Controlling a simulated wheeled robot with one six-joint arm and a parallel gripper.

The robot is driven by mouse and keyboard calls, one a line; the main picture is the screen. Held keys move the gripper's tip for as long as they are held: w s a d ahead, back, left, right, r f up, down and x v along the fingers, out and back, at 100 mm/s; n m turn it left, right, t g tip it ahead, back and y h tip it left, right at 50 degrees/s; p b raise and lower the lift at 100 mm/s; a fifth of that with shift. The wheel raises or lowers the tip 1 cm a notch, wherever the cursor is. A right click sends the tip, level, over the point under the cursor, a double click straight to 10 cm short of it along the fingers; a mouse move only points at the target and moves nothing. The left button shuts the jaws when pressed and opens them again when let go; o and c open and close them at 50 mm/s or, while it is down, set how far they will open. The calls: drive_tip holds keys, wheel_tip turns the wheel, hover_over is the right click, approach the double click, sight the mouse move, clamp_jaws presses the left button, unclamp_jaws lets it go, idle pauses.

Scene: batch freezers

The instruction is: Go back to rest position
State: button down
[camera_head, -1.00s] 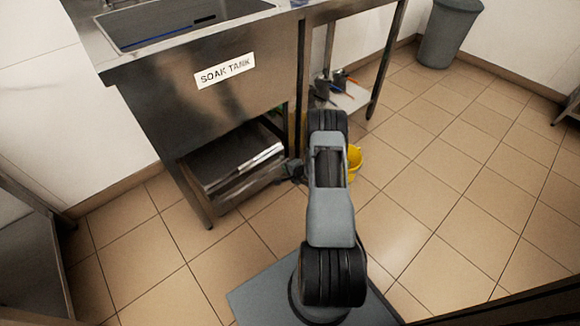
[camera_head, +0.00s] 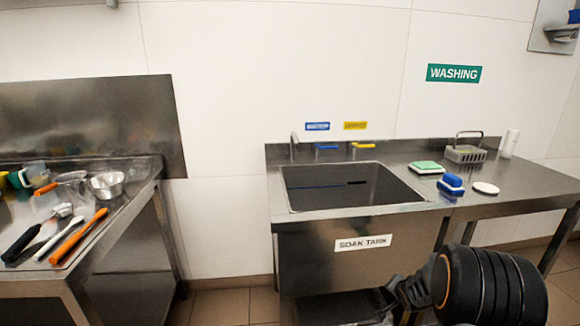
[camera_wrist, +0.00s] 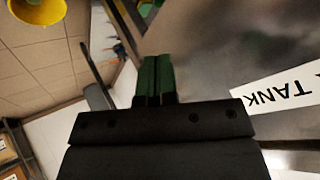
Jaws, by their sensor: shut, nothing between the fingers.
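My gripper shows in the wrist view, its two green fingers (camera_wrist: 153,78) pressed together with nothing between them. It is close to the steel front of the soak tank, whose label (camera_wrist: 285,95) shows at the right of that view. In the head view my dark arm fills the lower right, in front of the soak tank (camera_head: 335,250). The gripper end there is small and dark, with its fingertips hard to make out.
The sink basin (camera_head: 345,187) holds a long dark object. Sponges, a brush (camera_head: 451,184) and a wire caddy (camera_head: 466,150) stand on the counter to its right. A left table carries utensils and a steel bowl (camera_head: 107,185). A yellow bucket (camera_wrist: 38,12) shows in the wrist view.

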drive_tip(key=s+a+r+n+g+p, duration=0.15)
drive_tip(key=s+a+r+p, duration=0.25)
drive_tip(key=r, duration=0.6)
drive_tip(key=s+a+r+n+g+p, duration=0.1)
drive_tip(key=s+a+r+n+p, duration=0.25)
drive_tip(key=r, duration=0.65)
drive_tip(key=s+a+r+n+g+y+p, duration=0.1)
drive_tip(key=s+a+r+n+p, duration=0.1)
drive_tip(key=s+a+r, duration=0.3)
drive_tip(key=s+a+r+n+g+y+p, duration=0.1)
drive_tip(key=s+a+r+n+p, duration=0.1)
drive_tip(key=s+a+r+p, duration=0.2)
drive_tip(key=s+r+p, duration=0.1)
drive_tip(key=s+r, duration=0.2)
drive_tip(key=s, duration=0.3)
drive_tip(key=shift+s+a+r+n, duration=0.4)
